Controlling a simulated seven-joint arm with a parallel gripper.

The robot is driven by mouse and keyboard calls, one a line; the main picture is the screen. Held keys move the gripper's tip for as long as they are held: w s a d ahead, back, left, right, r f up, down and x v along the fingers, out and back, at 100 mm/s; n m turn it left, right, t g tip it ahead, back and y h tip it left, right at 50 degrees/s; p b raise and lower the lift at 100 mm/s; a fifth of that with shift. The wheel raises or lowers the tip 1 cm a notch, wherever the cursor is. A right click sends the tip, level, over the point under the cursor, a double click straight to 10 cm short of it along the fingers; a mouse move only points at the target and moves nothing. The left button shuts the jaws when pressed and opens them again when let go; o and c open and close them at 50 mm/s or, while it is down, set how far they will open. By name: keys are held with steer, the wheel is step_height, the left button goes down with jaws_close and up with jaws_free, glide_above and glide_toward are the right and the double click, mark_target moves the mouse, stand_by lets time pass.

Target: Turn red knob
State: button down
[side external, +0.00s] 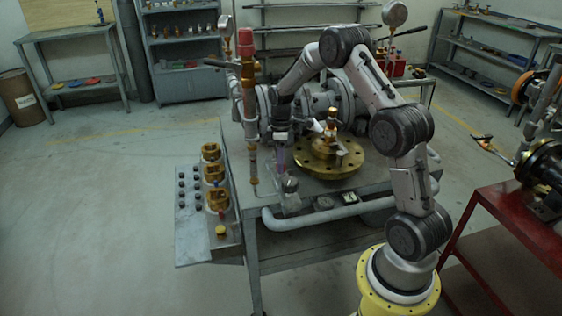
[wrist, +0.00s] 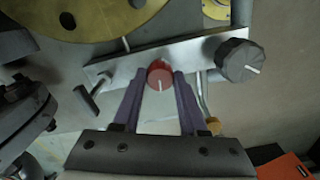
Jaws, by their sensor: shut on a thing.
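The red knob (wrist: 160,75) shows in the wrist view, a small round knob with a white pointer line on it. It is mounted by a flat grey metal bar. My gripper (wrist: 159,82) has two purple fingers, one on each side of the knob, and is shut on it. In the side external view my gripper (side external: 282,160) is at the front left of the workbench; the red knob is too small or hidden to make out there.
A black knob (wrist: 238,60) with a white line sits to the right on the same metal plate (wrist: 185,52). A brass flange (side external: 328,160) lies on the bench behind my gripper. A grey pipe (side external: 320,216) runs along the bench front. Brass valves (side external: 214,172) stand at left.

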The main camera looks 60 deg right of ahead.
steer(key=shift+r, duration=0.1)
steer(key=shift+c, duration=2.2)
jaws_free()
step_height(320, 180, up, 14)
